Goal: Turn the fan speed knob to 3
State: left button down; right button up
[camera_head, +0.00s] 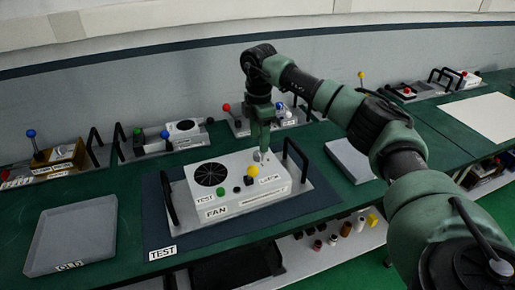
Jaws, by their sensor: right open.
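The white fan unit (258,199), labelled FAN and TEST, sits on a grey tray with black handles on the dark blue mat (155,226). A round black fan grille (211,174) is on its top left. A green button (222,191) and a yellow knob (253,171) are along the front of its top. My right gripper (263,154) points down over the back right of the unit's top, behind the yellow knob. Its fingers are small here, and what lies under them, possibly the speed knob, is hard to make out. My left gripper is not in view.
An empty grey tray (72,243) labelled OLD lies at the left, and another grey tray (355,161) lies at the right. Several other modules with handles stand along the back wall. A shelf (318,254) with small coloured parts is below the front edge.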

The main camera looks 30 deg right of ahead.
aim_at(258, 153)
notch_tip(258, 153, down, 4)
jog(key=shift+w+p, duration=0.1)
jog(key=shift+p, duration=0.35)
jog(key=shift+f, duration=0.5)
jog(key=shift+c, duration=0.3)
grip_shut()
